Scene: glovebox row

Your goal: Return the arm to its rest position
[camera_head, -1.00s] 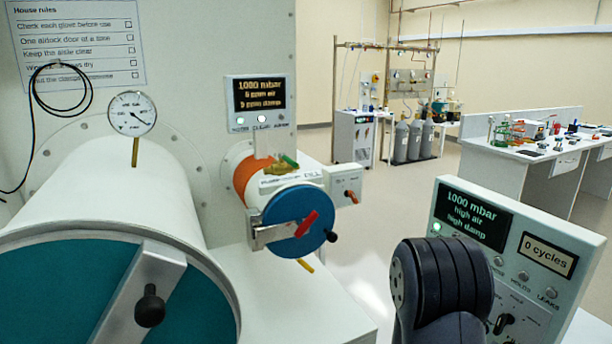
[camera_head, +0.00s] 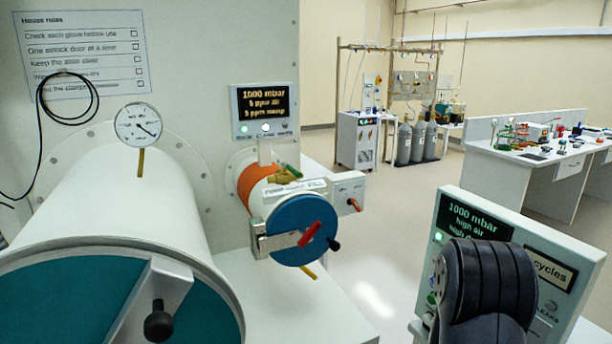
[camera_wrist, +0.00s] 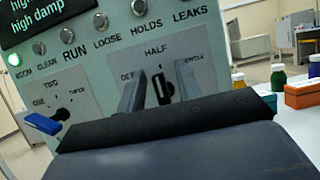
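My gripper (camera_wrist: 160,75) shows in the wrist view as two grey fingers standing apart, with nothing held between them. A black selector knob (camera_wrist: 161,88) under the label HALF shows in the gap; I cannot tell how far behind the fingertips it is. My dark arm covers the lower part of the wrist view. In the head view my black arm link stands in front of the control panel (camera_head: 470,195) at the lower right and hides part of it. My gripper is hidden in the head view.
A blue-tipped lever (camera_wrist: 42,123) is on the panel, left of my fingers. Orange boxes (camera_wrist: 300,93) and bottles stand at the right. The large airlock (camera_head: 120,195) and small airlock with blue door (camera_head: 290,220) are at left. Floor (camera_head: 400,200) beyond is clear.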

